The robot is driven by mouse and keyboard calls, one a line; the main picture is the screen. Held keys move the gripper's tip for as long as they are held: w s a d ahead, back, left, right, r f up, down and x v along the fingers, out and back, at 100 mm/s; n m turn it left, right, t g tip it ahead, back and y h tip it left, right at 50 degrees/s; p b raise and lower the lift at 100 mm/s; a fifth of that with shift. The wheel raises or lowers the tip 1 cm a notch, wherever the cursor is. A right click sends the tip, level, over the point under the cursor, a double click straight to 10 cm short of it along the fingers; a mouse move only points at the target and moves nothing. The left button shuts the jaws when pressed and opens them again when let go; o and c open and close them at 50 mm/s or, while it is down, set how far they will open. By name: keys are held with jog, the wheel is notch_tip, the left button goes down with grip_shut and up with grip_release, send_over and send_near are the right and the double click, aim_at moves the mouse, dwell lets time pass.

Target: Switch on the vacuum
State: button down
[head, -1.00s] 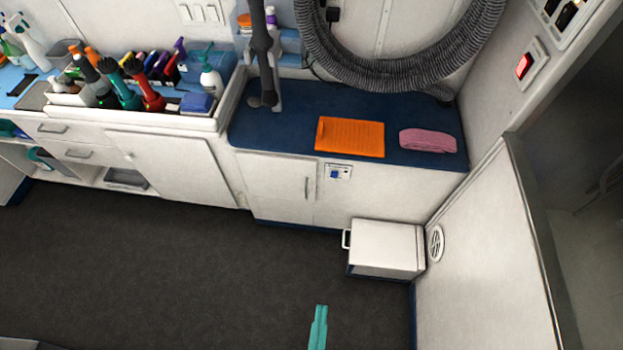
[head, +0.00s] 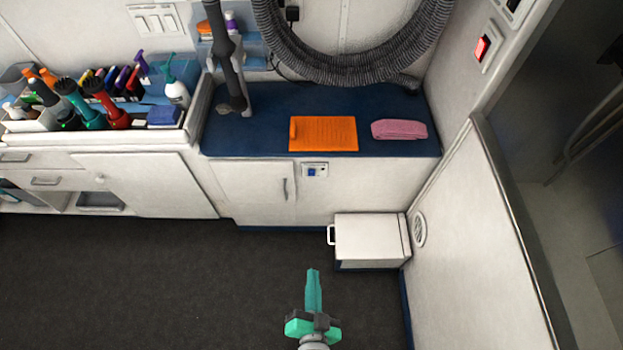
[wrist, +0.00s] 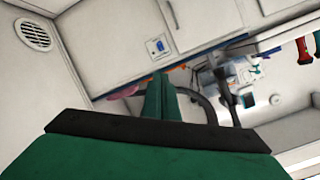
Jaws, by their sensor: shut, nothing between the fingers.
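A small white switch panel with a blue rocker (head: 312,171) is set in the white cabinet front, just under the blue counter (head: 262,118). The panel also shows in the wrist view (wrist: 158,46), above my fingertips. A thick grey ribbed hose (head: 345,68) hangs in a loop on the back wall. My teal gripper (head: 313,272) is shut and empty, pointing toward the cabinet over the dark floor, apart from the panel. Its fingers (wrist: 160,85) are together in the wrist view. Whether the switch is on or off cannot be told.
A white box with a handle (head: 368,240) stands on the floor right of the panel, against the white side wall (head: 460,240). An orange mat (head: 323,133) and a pink towel (head: 399,130) lie on the counter. A red-lit wall switch (head: 482,47) is at upper right. Dark floor (head: 160,280) is clear.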

jog(key=w+f+m, duration=0.2)
jog(key=w+m, duration=0.2)
jog(key=w, duration=0.4)
jog(key=w+f+m, duration=0.2)
jog(key=w+m, duration=0.1)
jog(key=w, duration=0.5)
jog(key=w+f+m+g, duration=0.1)
jog(key=w+m, duration=0.3)
jog(key=w, duration=0.4)
jog(key=shift+w+a+f+m, duration=0.2)
jog(key=shift+f+m, duration=0.1)
jog(key=shift+f, duration=0.3)
send_near(312, 173)
notch_tip(312, 173, down, 3)
jog(key=w, duration=0.2)
jog(key=shift+w+a+r, duration=0.1)
jog(key=shift+w+r, duration=0.1)
jog(key=shift+w, duration=0.3)
jog(key=shift+w+a+r, duration=0.1)
jog(key=shift+w+r, duration=0.1)
jog(key=shift+w, duration=0.35)
jog(key=shift+w+r, duration=0.1)
jog(key=shift+w, duration=0.65)
